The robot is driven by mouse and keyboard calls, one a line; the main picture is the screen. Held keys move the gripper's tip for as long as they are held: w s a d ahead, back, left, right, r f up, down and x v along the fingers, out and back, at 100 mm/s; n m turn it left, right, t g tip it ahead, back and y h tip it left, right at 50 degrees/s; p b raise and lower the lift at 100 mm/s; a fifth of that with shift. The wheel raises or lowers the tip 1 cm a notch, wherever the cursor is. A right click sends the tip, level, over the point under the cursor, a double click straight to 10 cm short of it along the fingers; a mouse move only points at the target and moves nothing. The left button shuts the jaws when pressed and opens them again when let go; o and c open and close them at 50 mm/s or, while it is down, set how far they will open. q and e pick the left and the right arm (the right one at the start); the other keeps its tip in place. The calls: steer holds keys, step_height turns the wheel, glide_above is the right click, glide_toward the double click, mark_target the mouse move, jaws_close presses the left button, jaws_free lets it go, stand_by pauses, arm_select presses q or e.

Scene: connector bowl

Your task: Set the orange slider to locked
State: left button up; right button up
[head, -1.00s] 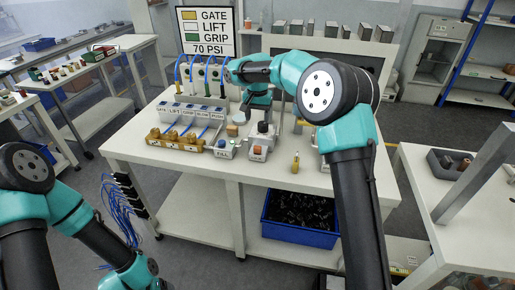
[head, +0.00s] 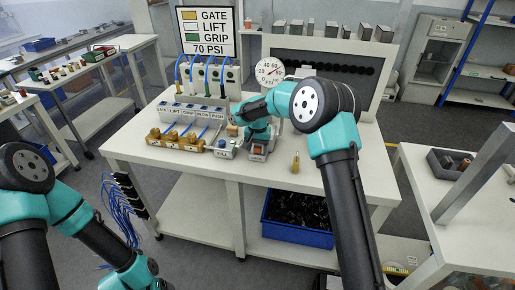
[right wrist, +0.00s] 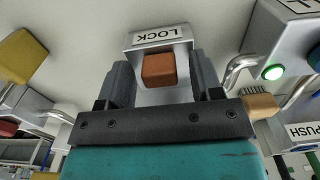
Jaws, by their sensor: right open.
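The orange slider (right wrist: 158,70) shows in the right wrist view as a small orange block on a grey-white housing with a LOCK label (right wrist: 160,35). My right gripper (right wrist: 162,82) is open, with one finger on each side of the slider and a gap visible on both sides. In the head view my right gripper (head: 258,147) is down at the lock housing (head: 257,157) near the table's front edge, and it hides the slider there. My left arm shows at the lower left of the head view, but its gripper is out of frame.
Left of the lock housing stands the FILL box (head: 224,149), with a green light (right wrist: 273,72) in the wrist view. Brass valves (head: 175,141) and a labelled block with blue hoses lie further left. A pressure gauge (head: 270,72) stands behind.

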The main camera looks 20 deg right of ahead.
steer(key=shift+f, duration=0.15)
steer(key=shift+c, duration=0.3)
jaws_close()
